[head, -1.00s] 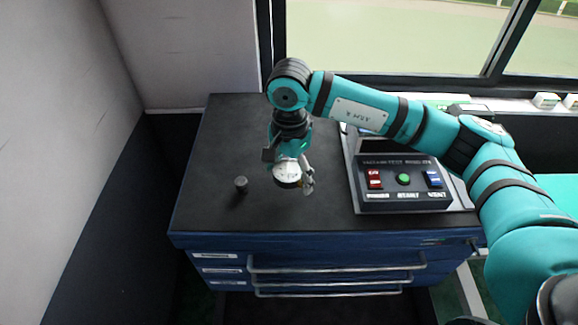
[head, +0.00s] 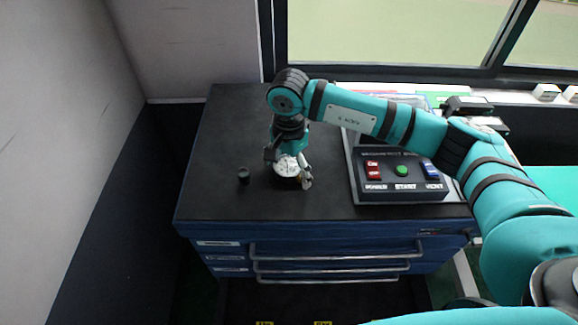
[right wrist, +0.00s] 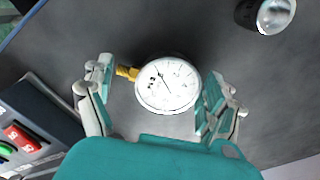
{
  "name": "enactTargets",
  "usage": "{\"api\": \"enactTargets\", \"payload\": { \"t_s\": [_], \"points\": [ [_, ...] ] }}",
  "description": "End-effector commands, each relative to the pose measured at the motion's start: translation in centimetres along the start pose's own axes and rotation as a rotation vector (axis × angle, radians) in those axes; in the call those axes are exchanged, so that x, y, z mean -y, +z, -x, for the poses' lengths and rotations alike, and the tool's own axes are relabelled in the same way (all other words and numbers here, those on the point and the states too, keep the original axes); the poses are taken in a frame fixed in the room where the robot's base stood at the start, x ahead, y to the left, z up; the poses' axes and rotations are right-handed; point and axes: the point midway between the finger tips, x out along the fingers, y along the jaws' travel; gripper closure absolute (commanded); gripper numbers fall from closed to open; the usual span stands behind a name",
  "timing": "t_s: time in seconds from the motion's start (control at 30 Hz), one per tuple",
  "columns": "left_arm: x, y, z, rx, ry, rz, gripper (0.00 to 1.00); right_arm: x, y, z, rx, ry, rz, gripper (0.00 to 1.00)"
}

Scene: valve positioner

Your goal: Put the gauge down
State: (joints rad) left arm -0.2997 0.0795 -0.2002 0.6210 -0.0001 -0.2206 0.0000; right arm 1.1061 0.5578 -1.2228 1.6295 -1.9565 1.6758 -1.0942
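The gauge (head: 287,167) has a round white dial and a brass fitting. In the right wrist view the gauge (right wrist: 168,86) lies between the two fingers, its fitting against the left finger and its rim close to the right one. My right gripper (head: 288,168) appears shut on it, pointing down, at or just above the dark cabinet top (head: 225,125). Whether the gauge touches the top cannot be told. My left gripper is not in view.
A small dark cylinder (head: 243,175) stands left of the gauge; it has a shiny top in the right wrist view (right wrist: 268,14). A control box (head: 403,178) with red, green and blue buttons is to the right.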

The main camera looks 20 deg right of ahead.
Motion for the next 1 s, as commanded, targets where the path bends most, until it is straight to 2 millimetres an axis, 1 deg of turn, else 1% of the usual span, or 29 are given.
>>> {"api": "enactTargets", "payload": {
  "t_s": [0.03, 0.07, 0.3, 0.43, 0.47, 0.57, 0.8, 1.0],
  "points": [
    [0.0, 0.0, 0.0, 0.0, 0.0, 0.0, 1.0, 0.0, 0.0, 0.0, 0.0, 0.0, -0.001, 0.02],
    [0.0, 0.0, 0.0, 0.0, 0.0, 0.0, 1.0, 0.0, 0.0, 0.0, 0.0, 0.0, -0.001, 0.0],
    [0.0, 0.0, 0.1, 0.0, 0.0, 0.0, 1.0, 0.0, 0.0, 0.1, 0.0, 0.0, -0.001, 0.0],
    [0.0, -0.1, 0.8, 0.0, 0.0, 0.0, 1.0, 0.0, 0.0, 0.7, 0.0, 0.0, -0.001, 0.0],
    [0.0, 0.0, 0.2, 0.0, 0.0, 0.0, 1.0, 0.1, 0.0, 0.7, 0.0, -0.003, 0.0, 0.0],
    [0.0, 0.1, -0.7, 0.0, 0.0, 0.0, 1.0, 0.1, -0.1, 2.2, -0.002, -0.006, 0.001, 0.0],
    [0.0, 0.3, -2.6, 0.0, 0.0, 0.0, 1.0, 0.1, -0.1, 7.5, -0.002, -0.007, 0.001, 0.0],
    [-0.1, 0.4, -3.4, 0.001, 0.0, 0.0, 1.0, 0.1, 0.0, 10.9, -0.001, -0.003, -0.001, 0.0]
  ]
}}
